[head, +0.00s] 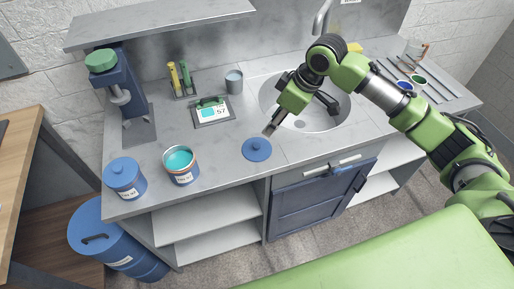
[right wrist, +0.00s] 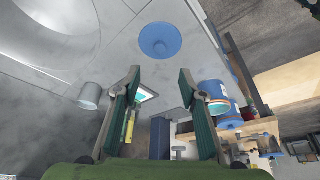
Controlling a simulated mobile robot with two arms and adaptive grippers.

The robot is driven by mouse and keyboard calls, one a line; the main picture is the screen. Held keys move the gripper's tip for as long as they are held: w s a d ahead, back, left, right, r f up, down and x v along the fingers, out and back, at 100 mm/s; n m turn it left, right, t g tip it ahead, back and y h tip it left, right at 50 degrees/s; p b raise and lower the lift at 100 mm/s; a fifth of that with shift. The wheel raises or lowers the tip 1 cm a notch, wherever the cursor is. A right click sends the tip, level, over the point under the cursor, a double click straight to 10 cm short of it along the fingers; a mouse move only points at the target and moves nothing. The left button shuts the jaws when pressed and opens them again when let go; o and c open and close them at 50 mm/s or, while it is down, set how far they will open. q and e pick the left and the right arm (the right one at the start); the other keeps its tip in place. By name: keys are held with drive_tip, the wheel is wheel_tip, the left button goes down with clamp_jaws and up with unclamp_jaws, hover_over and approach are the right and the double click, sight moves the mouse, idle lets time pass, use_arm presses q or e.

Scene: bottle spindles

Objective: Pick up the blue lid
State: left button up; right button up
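The blue lid (head: 257,149) is a round disc with a knob on top. It lies flat on the grey counter near the front edge, left of the sink. In the right wrist view the lid (right wrist: 160,40) is at the top middle, ahead of my fingertips and apart from them. My right gripper (head: 272,128) is above the counter beside the sink, just behind the lid in the head view. In the wrist view the right gripper (right wrist: 160,75) is open, with nothing between its fingers. My left gripper is not in view.
An open can of teal paint (head: 182,175) and a closed blue can (head: 125,181) stand left of the lid. A scale (head: 213,113) and a grey cup (head: 234,82) are behind it. The sink (head: 304,119) is to the right. The counter around the lid is clear.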

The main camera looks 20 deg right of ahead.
drive_tip(key=p, duration=0.1)
hover_over(257, 145)
drive_tip(key=s+d, duration=0.2)
drive_tip(key=f, duration=0.7)
drive_tip(key=shift+w+a+f, duration=0.15)
drive_tip(key=shift+a, duration=0.05)
drive_tip(key=p+x, duration=0.2)
drive_tip(key=x, duration=0.2)
drive_tip(key=shift+w+f+p, duration=0.1)
drive_tip(key=shift+f+p, duration=0.2)
drive_tip(key=shift+f, duration=0.35)
drive_tip(key=c, duration=0.9)
